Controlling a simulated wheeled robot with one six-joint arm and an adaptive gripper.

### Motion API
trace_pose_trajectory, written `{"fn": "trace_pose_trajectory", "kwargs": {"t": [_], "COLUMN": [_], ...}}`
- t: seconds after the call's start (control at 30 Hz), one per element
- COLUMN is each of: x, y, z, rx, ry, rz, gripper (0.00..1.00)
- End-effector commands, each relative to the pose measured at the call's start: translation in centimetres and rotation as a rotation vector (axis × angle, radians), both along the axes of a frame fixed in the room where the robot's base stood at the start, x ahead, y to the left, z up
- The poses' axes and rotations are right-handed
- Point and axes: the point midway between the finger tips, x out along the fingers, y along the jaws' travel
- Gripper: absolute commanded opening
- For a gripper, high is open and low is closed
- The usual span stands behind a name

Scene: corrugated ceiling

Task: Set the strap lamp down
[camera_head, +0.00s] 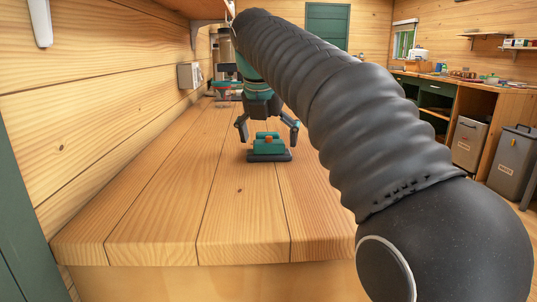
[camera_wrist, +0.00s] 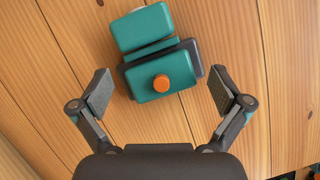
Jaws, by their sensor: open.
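The strap lamp (camera_head: 268,147) is a teal block with an orange knob and a dark base or strap under it. It rests on the wooden counter (camera_head: 150,195). In the wrist view the lamp (camera_wrist: 150,35) lies at the top middle, with its orange knob facing the camera. My gripper (camera_head: 268,127) is above and just behind the lamp in the head view. In the wrist view my gripper (camera_wrist: 157,92) has its fingers spread wide, one on each side and apart from the lamp. Nothing is between the pads.
A grey box (camera_head: 189,75) is fixed to the left wall. A coffee-machine-like appliance (camera_head: 226,60) stands at the counter's far end. The counter in front of the lamp is clear. Grey bins (camera_head: 515,157) stand at the far right by another counter.

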Motion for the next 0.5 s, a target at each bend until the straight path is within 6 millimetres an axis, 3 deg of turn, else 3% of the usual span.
{"fn": "trace_pose_trajectory", "kwargs": {"t": [0.13,0.4,0.5], "x": [-0.01,-0.02,-0.02], "y": [0.0,0.01,0.01], "z": [0.09,0.1,0.12], "rx": [0.001,0.0,0.001], "ry": [-0.001,-0.001,-0.001], "rz": [0.0,0.0,0.0], "gripper": [1.0,0.36,0.29]}}
